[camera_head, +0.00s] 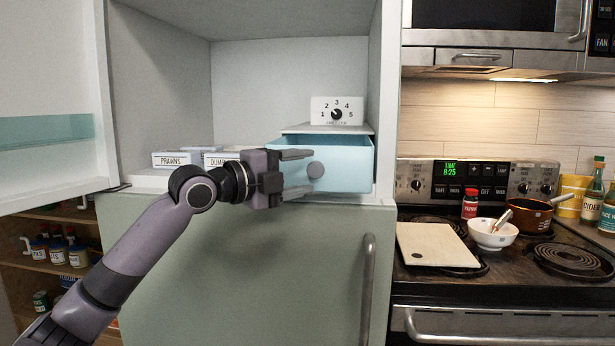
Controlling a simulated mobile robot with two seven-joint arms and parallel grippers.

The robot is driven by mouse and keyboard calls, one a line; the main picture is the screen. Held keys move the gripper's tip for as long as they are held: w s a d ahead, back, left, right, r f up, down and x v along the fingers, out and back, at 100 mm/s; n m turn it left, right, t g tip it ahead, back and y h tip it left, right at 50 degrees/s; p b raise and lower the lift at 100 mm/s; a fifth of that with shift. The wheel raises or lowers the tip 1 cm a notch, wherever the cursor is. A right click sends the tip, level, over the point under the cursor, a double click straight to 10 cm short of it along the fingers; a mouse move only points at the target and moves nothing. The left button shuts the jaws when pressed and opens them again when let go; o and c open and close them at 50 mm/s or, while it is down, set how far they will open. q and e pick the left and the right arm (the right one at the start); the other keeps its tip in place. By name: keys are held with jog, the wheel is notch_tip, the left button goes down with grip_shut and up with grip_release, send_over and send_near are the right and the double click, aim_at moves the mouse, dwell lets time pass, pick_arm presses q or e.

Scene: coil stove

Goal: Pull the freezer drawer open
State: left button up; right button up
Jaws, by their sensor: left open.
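The light-blue freezer drawer (346,165) sits in the lower right of the open freezer compartment, under a small shelf and a numbered dial. My right gripper is not in view.
The freezer door (52,100) stands open at left. Boxes labelled prawns (171,160) and dumplings lie left of the drawer. The lower fridge door (240,270) is shut. At right, a stove holds a cutting board (436,246), a bowl (493,235) and a pan (530,214).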

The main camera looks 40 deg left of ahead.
pick_arm(q)
jog(key=b+v, duration=0.2)
jog(key=v, duration=0.3)
jog(key=shift+w, duration=0.1)
dwell(0.6)
jog(key=w+d+f+n+g+y+p, duration=0.15)
jog(key=f+n, duration=0.25)
jog(key=f, duration=1)
jog(key=w+d+f+n+g, duration=0.15)
jog(key=f+n, duration=0.25)
jog(key=f, duration=1)
jog(key=s+d+f+n+g+p, duration=0.1)
jog(key=s+d+f+n, duration=0.25)
jog(key=f, duration=0.45)
jog(key=s+d+f+n+g+p, duration=0.1)
jog(key=s+d+f+n, duration=0.1)
jog(key=s+d+f, duration=0.45)
jog(key=s+d+f+n+g, duration=0.2)
jog(key=s+d+f+n, duration=0.2)
jog(key=s+d+f, duration=0.5)
jog(key=shift+s+d+f+n+p, duration=0.25)
jog(key=shift+s+f+n+p, duration=0.2)
jog(key=shift+s, duration=0.75)
